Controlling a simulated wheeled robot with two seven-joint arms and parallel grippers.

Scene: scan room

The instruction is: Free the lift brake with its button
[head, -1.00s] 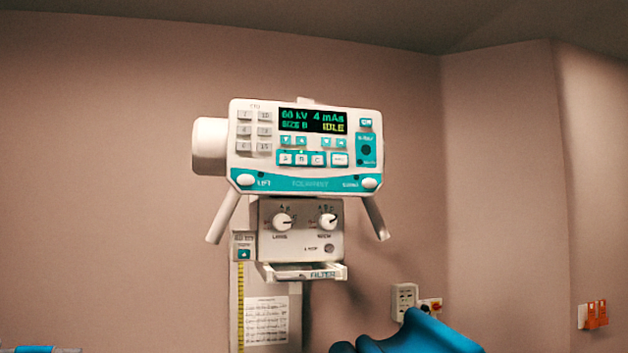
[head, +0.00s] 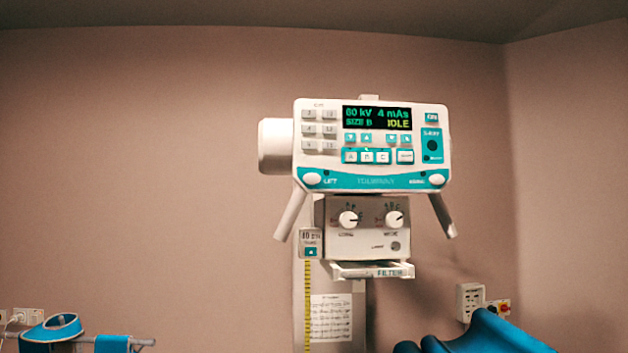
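The white and teal X-ray control head (head: 372,145) is in the upper middle of the head view. Its display (head: 377,117) reads 60 kV, 4 mAs and IDLE. A white oval button marked LIFT (head: 312,179) sits at the panel's lower left corner. A similar white oval button (head: 436,180) sits at the lower right corner, its label too blurred to read surely. Two angled handles hang below the panel, the left one (head: 290,214) and the right one (head: 443,215). Neither of my grippers is in view.
Below the panel is a box with two knobs (head: 368,228) and a filter tray (head: 371,271). A column with a yellow scale (head: 308,310) stands beneath. Blue padded items (head: 485,335) are at the lower right, and a blue item on a rail (head: 52,330) at lower left.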

